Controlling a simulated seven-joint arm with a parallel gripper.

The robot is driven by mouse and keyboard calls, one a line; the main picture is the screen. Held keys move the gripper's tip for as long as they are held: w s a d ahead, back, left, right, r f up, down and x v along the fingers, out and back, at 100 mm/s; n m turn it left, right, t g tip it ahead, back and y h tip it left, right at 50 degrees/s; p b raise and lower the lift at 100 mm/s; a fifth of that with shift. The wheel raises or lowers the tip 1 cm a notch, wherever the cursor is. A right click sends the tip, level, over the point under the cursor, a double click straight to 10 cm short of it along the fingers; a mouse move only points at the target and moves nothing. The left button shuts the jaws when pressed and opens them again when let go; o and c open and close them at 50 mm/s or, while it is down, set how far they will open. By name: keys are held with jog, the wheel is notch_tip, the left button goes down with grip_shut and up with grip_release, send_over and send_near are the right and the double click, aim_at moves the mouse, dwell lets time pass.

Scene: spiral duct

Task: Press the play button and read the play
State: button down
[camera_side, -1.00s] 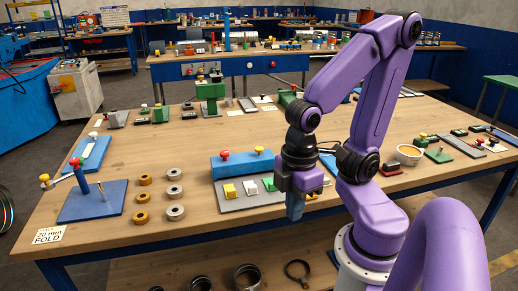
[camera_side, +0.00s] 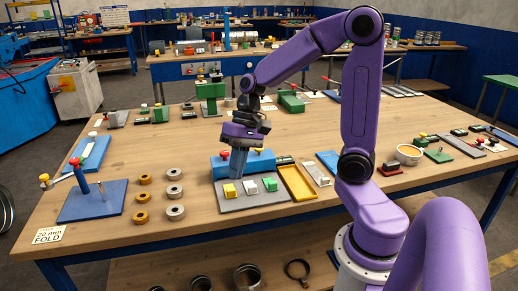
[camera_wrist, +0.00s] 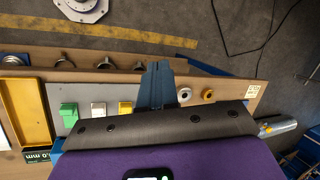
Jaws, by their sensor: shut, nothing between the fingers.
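A grey plate (camera_side: 246,201) carries a yellow block (camera_side: 229,191), a white block (camera_side: 250,187) and a green block (camera_side: 270,184) in a row. In the wrist view the yellow block (camera_wrist: 126,107), white block (camera_wrist: 98,109) and green block (camera_wrist: 69,115) sit left of my fingers. A blue block (camera_side: 218,167) with red and yellow knobs stands behind the plate, with small dark displays (camera_side: 284,160) at its right. I see no label marking a play button. My gripper (camera_side: 235,176) is shut and empty, its blue fingers tilted downward above the plate near the yellow block. I cannot tell whether they touch anything.
A yellow tray (camera_side: 297,182) and a pale strip (camera_side: 317,174) lie right of the plate. Several brass and steel rings (camera_side: 175,191) lie to the left. A blue base with a post and lever (camera_side: 92,202) stands farther left. Bare wood separates these from the back fixtures.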

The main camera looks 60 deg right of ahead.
jog(key=w+d+m+t+y, duration=0.1)
jog(key=w+d+m+t, duration=0.1)
jog(key=w+d+m, duration=0.35)
jog(key=r+m+t+h, duration=0.15)
jog(key=m+t, duration=0.45)
jog(key=m, duration=0.6)
send_over(259, 151)
jog(key=d, duration=0.2)
jog(key=shift+f, duration=0.2)
jog(key=shift+a, duration=0.1)
jog(key=shift+n, duration=0.25)
jog(key=shift+f, duration=4.45)
jog(key=shift+f, duration=0.1)
jog(key=shift+f, duration=0.3)
